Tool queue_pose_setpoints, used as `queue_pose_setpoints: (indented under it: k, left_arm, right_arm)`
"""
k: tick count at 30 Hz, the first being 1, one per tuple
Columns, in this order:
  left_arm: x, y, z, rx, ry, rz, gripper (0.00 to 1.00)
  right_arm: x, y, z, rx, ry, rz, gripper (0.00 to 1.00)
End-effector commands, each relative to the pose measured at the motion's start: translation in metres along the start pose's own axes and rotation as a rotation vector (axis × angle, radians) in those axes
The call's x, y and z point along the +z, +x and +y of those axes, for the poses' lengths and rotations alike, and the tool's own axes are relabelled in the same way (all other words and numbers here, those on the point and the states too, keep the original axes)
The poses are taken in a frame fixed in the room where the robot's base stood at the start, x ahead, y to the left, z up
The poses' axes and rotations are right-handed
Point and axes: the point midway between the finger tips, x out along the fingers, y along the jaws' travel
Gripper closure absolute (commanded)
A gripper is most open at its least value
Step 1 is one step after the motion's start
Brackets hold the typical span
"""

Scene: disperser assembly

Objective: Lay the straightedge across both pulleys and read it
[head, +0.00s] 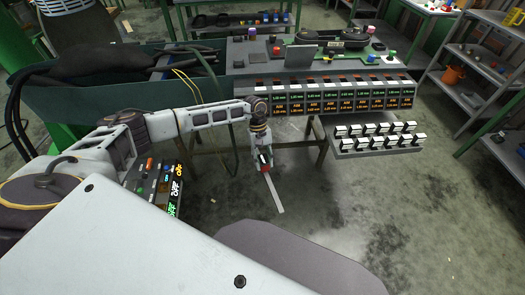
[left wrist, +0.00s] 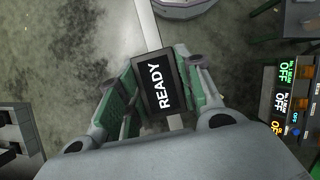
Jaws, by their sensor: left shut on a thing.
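My left gripper (head: 264,158) is shut on the straightedge (head: 275,193), a thin pale bar that hangs down at a slant over the floor, in front of the bench. In the left wrist view the straightedge (left wrist: 148,25) runs out past the fingers toward the top. A small black display (left wrist: 160,85) reading READY sits between the green-lined fingers of the left gripper. My right gripper is not in view.
A bench (head: 250,52) at the back carries a row of green and orange readouts (head: 345,92). A shelf of white blocks (head: 378,136) juts out in front. A control panel (head: 160,183) with OFF lights stands left. Shelving (head: 480,75) is at right. The floor between is clear.

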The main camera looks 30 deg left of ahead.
Motion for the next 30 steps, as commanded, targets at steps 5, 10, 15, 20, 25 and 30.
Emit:
queue_pose_setpoints:
  k: [5, 10, 15, 20, 25, 30]
  left_arm:
    - [0.009, 0.021, -0.004, -0.077, 0.19, 0.0, 1.0]
    - [0.018, 0.045, -0.011, -0.159, 0.385, -0.001, 1.0]
    - [0.026, 0.065, -0.019, -0.233, 0.565, 0.0, 1.0]
    - [0.032, 0.077, -0.024, -0.278, 0.677, 0.0, 1.0]
    - [0.033, 0.082, -0.026, -0.297, 0.72, 0.001, 1.0]
    - [0.033, 0.082, -0.026, -0.297, 0.721, 0.001, 1.0]
  right_arm:
    - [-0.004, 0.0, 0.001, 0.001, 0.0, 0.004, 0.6]
    - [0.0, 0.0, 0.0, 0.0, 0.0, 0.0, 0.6]
    - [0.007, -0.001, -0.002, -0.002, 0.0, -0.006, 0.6]
    - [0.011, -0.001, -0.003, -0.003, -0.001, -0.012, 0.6]
    - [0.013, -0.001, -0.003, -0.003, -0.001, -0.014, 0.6]
    - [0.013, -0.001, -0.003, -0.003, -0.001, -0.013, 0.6]
